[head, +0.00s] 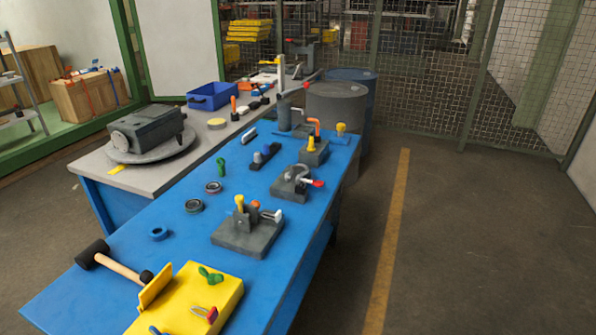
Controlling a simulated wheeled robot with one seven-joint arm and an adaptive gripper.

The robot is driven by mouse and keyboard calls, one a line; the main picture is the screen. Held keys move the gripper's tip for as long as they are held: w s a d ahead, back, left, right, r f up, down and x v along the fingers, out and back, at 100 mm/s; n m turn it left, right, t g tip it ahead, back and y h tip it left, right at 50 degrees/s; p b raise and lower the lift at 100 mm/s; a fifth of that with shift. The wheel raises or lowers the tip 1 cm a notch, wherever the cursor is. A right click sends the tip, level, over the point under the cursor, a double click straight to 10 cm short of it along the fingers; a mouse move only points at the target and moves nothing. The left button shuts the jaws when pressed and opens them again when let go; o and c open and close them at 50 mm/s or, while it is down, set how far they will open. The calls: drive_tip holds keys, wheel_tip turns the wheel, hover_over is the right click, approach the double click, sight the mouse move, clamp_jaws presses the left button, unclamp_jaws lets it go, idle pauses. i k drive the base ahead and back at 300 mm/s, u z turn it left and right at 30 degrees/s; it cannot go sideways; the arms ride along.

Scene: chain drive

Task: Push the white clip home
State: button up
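A small white piece (273,215), which looks like the white clip, is at the right side of a dark grey block fixture (240,240) on the blue table. A yellow-topped pin (239,203) and a small orange part (255,204) stand beside it on the same fixture. The piece is too small here to tell how far it is seated. My gripper is not in view, and nothing touches the fixture.
A yellow tray (190,290) and a mallet (125,268) lie at the near end of the blue table (225,280). Rings, a green part (221,165) and other fixtures (291,183) stand farther back. A grey bench and a drum (337,105) are behind. Floor at right is clear.

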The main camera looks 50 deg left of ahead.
sight(278, 216)
drive_tip(key=i, duration=0.7)
drive_tip(key=u, duration=2)
